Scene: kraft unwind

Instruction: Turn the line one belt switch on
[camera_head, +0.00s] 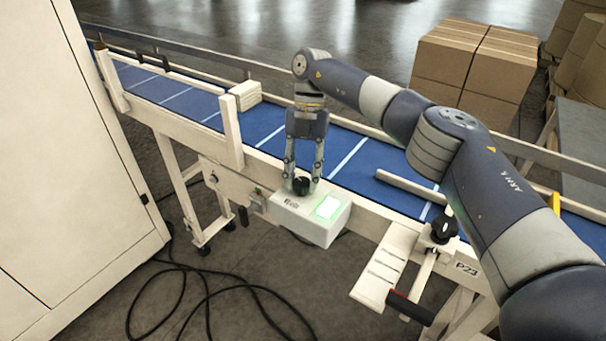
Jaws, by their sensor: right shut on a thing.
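The belt switch is a black knob (302,186) on top of a white control box (316,228) fixed to the near side of the conveyor. A rectangular light (327,207) on the box glows green. My right gripper (302,184) points straight down over the box, with its two fingers shut on the black knob, one on each side. The fingers partly hide the knob, and I cannot read its setting. My left gripper is not in view.
The blue conveyor belt (355,150) with white lines runs behind the box. A cream stack (245,95) sits on it. A white cabinet (60,170) stands at left. Cardboard boxes (470,60) stand behind. A black clamp knob (444,229) and red-tipped handle (408,306) are at right. Cables (205,290) lie below.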

